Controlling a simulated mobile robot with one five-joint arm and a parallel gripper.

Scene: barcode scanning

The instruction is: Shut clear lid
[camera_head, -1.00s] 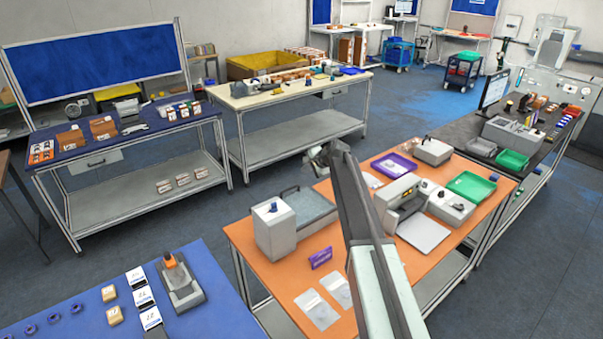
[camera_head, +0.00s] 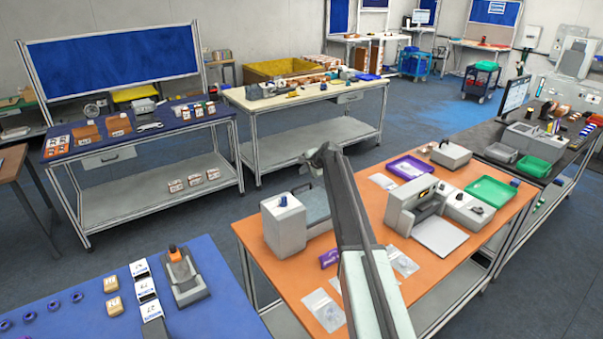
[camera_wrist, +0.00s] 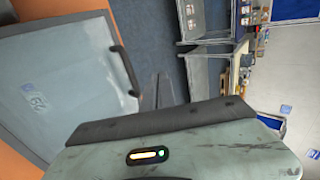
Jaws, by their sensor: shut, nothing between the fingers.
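The clear lid (camera_head: 316,204) is a pale see-through panel on the grey box-shaped machine (camera_head: 285,226) on the orange table. In the wrist view the lid (camera_wrist: 55,85) fills the left side, with a dark bar handle (camera_wrist: 126,70) along its right edge. Whether it lies fully flat is hard to tell, as my arm hides part of it. My gripper (camera_head: 312,160) is shut and empty, above and beyond the lid's far edge in the head view. In the wrist view its thin dark fingers (camera_wrist: 157,92) point past the handle, to its right, with no clear contact.
The orange table (camera_head: 290,268) also holds a purple tray (camera_head: 408,167), a green tray (camera_head: 491,191), a grey scanner-like machine (camera_head: 414,205) and clear bags (camera_head: 325,309). A blue table (camera_head: 225,305) stands at the near left. Open floor lies beyond the orange table.

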